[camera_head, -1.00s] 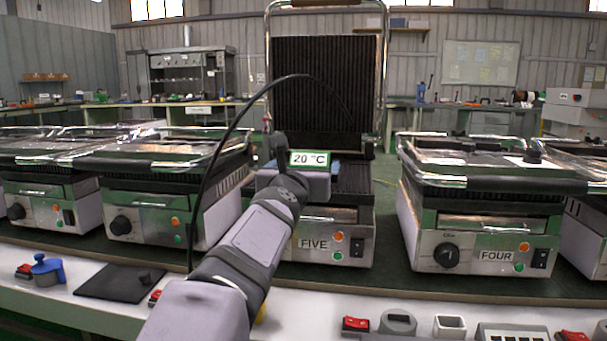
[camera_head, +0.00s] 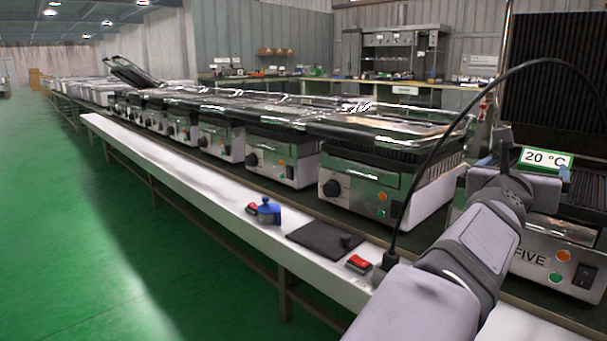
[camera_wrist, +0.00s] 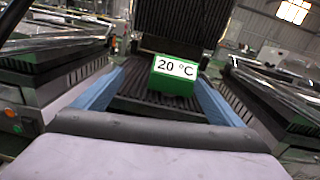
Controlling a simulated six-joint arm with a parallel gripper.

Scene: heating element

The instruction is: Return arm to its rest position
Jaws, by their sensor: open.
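My arm reaches forward from the bottom right of the head view. My gripper (camera_head: 532,168) is over the open grill labelled FIVE (camera_head: 530,258), whose ribbed lid (camera_head: 555,85) stands raised behind it. In the wrist view my gripper (camera_wrist: 160,85) is open, with its blue fingers apart. A green block marked 20 °C (camera_wrist: 176,76) shows between and beyond the fingers, apart from both. The same green block (camera_head: 547,159) shows at the gripper's end in the head view. Its underside is hidden by the gripper in the head view.
A row of closed grills (camera_head: 375,165) runs away to the left. The white bench edge (camera_head: 215,185) in front holds a red switch (camera_head: 359,263), a black mat (camera_head: 325,239) and a blue knob-like part (camera_head: 268,211). Green floor (camera_head: 100,240) at the left is clear.

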